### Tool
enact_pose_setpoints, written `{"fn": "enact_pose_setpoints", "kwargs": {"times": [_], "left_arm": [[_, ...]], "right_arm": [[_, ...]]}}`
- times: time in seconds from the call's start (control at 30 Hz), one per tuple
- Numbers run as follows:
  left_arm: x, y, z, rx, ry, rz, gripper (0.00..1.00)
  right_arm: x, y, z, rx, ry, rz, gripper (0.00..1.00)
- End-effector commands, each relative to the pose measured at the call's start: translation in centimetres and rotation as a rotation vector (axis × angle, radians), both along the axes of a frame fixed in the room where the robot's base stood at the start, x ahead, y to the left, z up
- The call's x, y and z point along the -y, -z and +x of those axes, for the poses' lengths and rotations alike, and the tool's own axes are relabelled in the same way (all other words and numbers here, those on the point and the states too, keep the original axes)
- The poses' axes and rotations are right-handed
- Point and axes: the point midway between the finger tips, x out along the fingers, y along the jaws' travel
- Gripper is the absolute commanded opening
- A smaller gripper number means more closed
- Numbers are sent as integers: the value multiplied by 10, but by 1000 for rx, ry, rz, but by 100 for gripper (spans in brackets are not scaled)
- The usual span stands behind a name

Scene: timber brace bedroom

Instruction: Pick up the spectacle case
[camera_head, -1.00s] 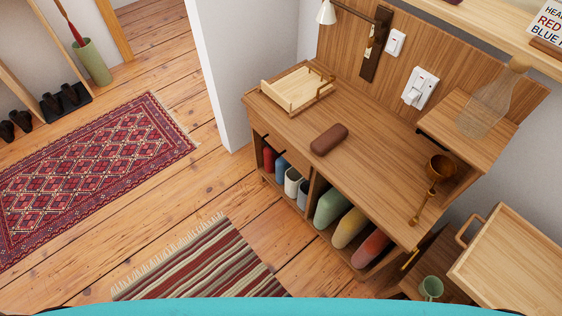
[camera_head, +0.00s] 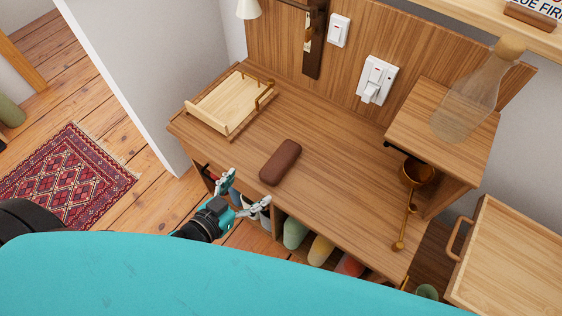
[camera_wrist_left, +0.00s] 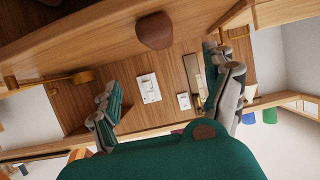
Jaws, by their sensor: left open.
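The spectacle case (camera_head: 280,162) is a brown, rounded, oblong case lying on the wooden desk top (camera_head: 330,185), near its front edge. My left gripper (camera_head: 248,190) is in front of the desk, just short of the case and apart from it, with its fingers spread and nothing between them. In the left wrist view the case (camera_wrist_left: 155,31) shows end-on at the top, between and beyond the open fingers of my left gripper (camera_wrist_left: 170,88). My right gripper is in neither view.
A light wooden tray (camera_head: 202,112) stands left of the case. A brass bell-shaped piece with a handle (camera_head: 408,222) and a raised shelf (camera_head: 415,117) holding a glass bottle (camera_head: 468,100) are to the right. Colored containers (camera_head: 320,250) sit under the desk. Desk around the case is clear.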

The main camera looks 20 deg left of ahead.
Motion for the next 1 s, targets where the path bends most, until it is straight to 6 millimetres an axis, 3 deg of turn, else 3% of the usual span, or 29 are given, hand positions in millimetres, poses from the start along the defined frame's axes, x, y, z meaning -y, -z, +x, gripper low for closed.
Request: {"fn": "enact_pose_setpoints", "kwargs": {"times": [0.13,0.3,0.57,1.0], "left_arm": [[10,13,32,4,0,1,85],[20,26,62,3,-1,0,85],[26,36,81,0,-1,1,85],[41,57,124,1,1,2,85]], "right_arm": [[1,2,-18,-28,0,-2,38],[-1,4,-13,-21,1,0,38],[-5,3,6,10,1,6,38],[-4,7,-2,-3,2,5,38]]}}
